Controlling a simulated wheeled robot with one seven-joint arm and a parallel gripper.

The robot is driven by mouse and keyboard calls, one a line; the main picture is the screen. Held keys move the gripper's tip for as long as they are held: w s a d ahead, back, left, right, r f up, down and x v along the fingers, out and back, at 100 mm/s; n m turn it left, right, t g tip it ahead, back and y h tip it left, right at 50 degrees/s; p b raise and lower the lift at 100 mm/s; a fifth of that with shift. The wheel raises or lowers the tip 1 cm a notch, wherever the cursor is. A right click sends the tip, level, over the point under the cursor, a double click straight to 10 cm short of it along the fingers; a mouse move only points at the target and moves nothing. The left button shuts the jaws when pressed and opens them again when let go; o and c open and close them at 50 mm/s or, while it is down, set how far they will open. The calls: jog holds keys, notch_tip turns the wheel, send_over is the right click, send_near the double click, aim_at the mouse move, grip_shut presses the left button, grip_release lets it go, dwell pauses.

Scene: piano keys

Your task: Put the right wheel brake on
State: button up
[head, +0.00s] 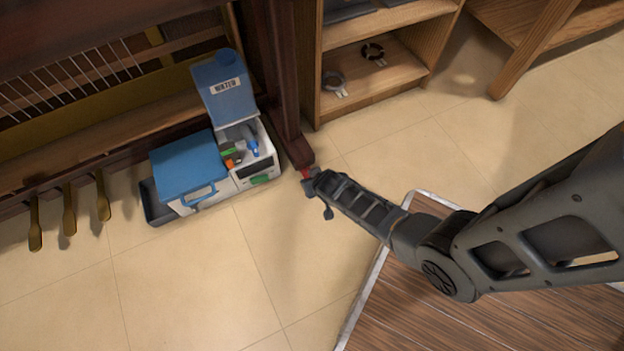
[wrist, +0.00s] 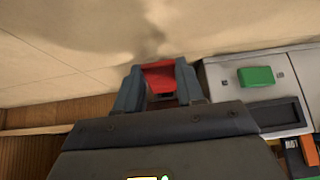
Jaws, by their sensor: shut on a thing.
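The right wheel brake is a small red lever (head: 306,172) at the foot of the piano's dark red-brown leg (head: 294,130) in the head view. In the wrist view the red brake (wrist: 165,75) sits between my two fingers. My gripper (head: 308,184) reaches low to the floor at the leg's foot. In the wrist view my gripper (wrist: 158,85) is shut on the red brake. The wheel itself is hidden behind the gripper and leg.
A white and blue box (head: 188,165) with a water tank (head: 217,85) stands just left of the leg. Brass pedals (head: 69,210) are farther left. A wooden shelf (head: 375,85) stands behind, to the right. The tiled floor (head: 250,290) in front is clear.

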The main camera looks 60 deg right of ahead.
dwell(0.4)
jog(key=o, duration=1)
jog(key=shift+o, duration=0.2)
jog(key=p+v, duration=0.4)
jog(key=v, duration=0.3)
jog(key=shift+s+r+p, duration=0.25)
jog(key=shift+r+p, duration=0.05)
jog(key=shift+a, duration=0.15)
